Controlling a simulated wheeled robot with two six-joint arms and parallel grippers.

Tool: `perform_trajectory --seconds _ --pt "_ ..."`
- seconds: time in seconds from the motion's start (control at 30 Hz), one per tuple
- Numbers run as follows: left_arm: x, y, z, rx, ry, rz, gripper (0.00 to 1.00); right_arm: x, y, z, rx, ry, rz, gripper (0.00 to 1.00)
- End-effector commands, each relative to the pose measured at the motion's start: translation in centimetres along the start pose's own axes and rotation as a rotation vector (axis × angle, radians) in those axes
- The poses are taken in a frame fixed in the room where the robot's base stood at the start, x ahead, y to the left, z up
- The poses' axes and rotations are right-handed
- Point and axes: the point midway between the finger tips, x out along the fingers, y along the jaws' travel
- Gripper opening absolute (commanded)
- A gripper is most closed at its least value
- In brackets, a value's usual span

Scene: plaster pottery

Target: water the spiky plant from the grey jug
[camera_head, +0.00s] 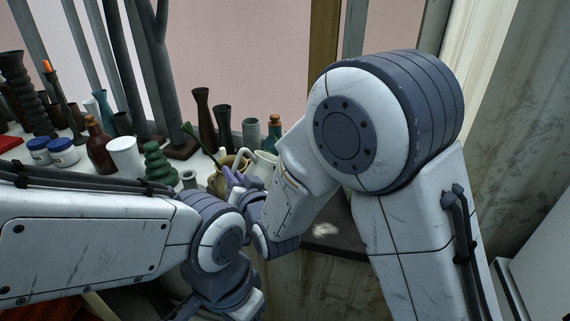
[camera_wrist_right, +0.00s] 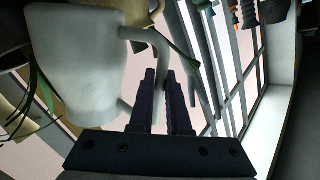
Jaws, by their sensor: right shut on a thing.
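The grey jug, pale in this light, shows in the right wrist view (camera_wrist_right: 85,65) and partly behind my arm in the head view (camera_head: 264,163). My right gripper (camera_wrist_right: 164,98) is shut on the jug's handle, with the jug's body left of the fingers. In the head view the same gripper (camera_head: 236,180) is small and partly hidden by my arm. Thin green leaves, likely the spiky plant, show at the left edge of the wrist view (camera_wrist_right: 37,92). Its pot cannot be made out clearly. My left gripper is not in view.
The shelf is crowded. A white cup (camera_head: 125,157), a brown bottle (camera_head: 99,146) and a green ribbed vase (camera_head: 157,163) stand left of the jug. Tall dark vases (camera_head: 204,118) stand behind. A tan vessel (camera_head: 237,161) is close beside the jug.

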Motion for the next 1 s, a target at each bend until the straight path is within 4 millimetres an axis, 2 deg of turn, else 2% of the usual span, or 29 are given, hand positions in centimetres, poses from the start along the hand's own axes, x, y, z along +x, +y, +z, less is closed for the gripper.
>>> perform_trajectory --seconds 0.03,0.17,0.6,1.0 --pt "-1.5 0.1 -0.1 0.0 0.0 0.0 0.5 0.0 -0.3 -1.7 0.028 0.002 0.0 0.0" --pt "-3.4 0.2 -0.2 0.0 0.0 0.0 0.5 0.0 0.0 -3.3 0.111 -0.016 -0.001 0.0" --pt "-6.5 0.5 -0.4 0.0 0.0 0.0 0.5 0.3 1.4 -4.7 0.374 -0.068 -0.004 0.0" --pt "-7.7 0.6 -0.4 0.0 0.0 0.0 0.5 0.5 2.1 -5.2 0.48 -0.089 -0.005 0.0"
